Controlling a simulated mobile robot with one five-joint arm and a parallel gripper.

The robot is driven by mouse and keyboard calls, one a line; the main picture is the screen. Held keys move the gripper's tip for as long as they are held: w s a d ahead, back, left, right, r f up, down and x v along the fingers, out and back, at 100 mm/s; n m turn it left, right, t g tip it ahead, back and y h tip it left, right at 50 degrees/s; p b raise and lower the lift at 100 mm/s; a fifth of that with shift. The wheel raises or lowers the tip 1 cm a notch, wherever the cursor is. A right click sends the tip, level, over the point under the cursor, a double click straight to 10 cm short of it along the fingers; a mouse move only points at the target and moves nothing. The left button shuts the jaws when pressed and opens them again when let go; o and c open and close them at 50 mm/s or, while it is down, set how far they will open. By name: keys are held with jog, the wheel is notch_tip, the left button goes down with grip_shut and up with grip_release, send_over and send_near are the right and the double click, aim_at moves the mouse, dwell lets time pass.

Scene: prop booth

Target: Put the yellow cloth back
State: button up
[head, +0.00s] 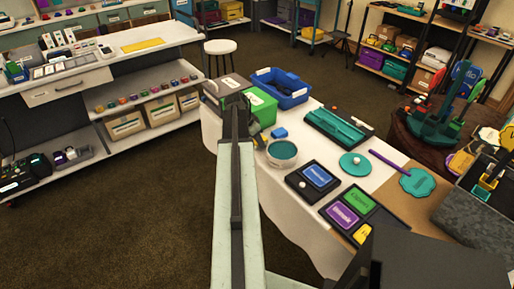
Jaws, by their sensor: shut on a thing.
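A flat yellow rectangle (142,45), which looks like the yellow cloth, lies on the white counter at the upper left. My arm reaches up the middle of the head view. My gripper (236,104) is at its far end, beside the dark box and green box at the table's far left corner. It is well to the right of the yellow rectangle and apart from it. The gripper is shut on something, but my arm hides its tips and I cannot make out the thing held. No yellow shows at the jaws.
A white-covered table (300,160) holds a green box (262,107), a blue crate (282,90), a round tub (282,152) and card trays. A white stool (220,48) stands behind. Boxes (124,124) fill the shelf under the counter. Open carpet lies between counter and table.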

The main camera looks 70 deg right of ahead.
jog(key=shift+f, duration=0.55)
jog(key=o, duration=1.2)
jog(key=shift+r+p, duration=0.3)
jog(key=shift+p, duration=0.05)
jog(key=p+v, duration=1)
jog(key=v, duration=0.1)
jog(key=shift+r+p, duration=0.3)
jog(key=shift+p, duration=0.05)
jog(key=shift+w+a, duration=0.1)
jog(key=shift+w, duration=0.05)
